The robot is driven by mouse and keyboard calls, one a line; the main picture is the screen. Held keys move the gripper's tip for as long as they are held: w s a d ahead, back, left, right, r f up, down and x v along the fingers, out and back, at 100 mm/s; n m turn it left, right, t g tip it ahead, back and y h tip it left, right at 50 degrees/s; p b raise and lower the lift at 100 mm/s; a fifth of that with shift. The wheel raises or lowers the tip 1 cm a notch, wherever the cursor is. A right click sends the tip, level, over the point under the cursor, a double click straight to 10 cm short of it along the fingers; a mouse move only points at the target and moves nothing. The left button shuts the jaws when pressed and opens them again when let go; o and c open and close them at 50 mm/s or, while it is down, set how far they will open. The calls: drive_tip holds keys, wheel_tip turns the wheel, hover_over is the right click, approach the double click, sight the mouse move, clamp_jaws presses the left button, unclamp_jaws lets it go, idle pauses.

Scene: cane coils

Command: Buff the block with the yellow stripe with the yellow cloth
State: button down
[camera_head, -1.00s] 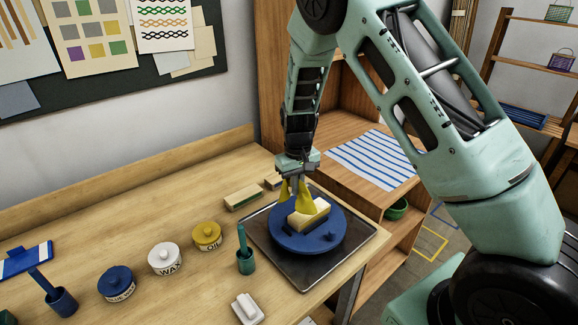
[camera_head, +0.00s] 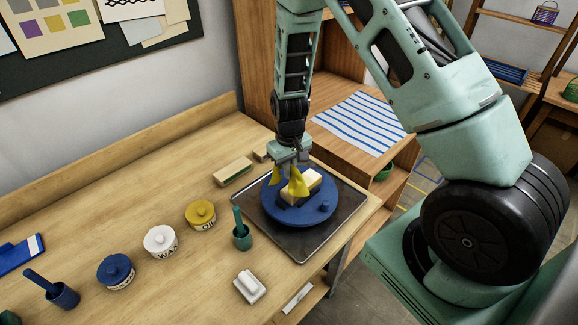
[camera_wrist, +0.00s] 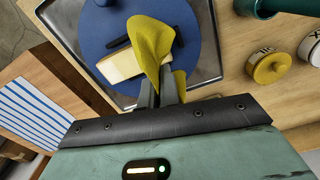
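The yellow cloth (camera_head: 299,184) hangs in folds from my gripper (camera_head: 289,158), which is pinched shut on it. In the wrist view the cloth (camera_wrist: 152,42) bunches up from between the fingers (camera_wrist: 159,92). A cream block (camera_head: 313,180) lies on the round blue turntable (camera_head: 290,217), partly behind the cloth. The block also shows in the wrist view (camera_wrist: 119,66), beside the cloth, with a dark bar next to it. The cloth hangs right at the block; I cannot tell whether they touch. No yellow stripe is visible on the block's exposed faces.
The turntable stands on a dark metal tray (camera_head: 300,245). A block with a green stripe (camera_head: 233,172) lies left of it, with another block (camera_head: 262,152) behind. A green cup (camera_head: 242,237), oil (camera_head: 200,215), wax (camera_head: 160,241) and blue (camera_head: 115,271) jars, and a white object (camera_head: 249,287) stand nearby.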

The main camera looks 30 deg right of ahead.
wheel_tip(320, 180, down, 5)
drive_tip(key=b, duration=0.3)
drive_tip(key=shift+r, duration=0.2)
drive_tip(key=c, duration=0.6)
unclamp_jaws()
drive_tip(key=shift+r, duration=0.1)
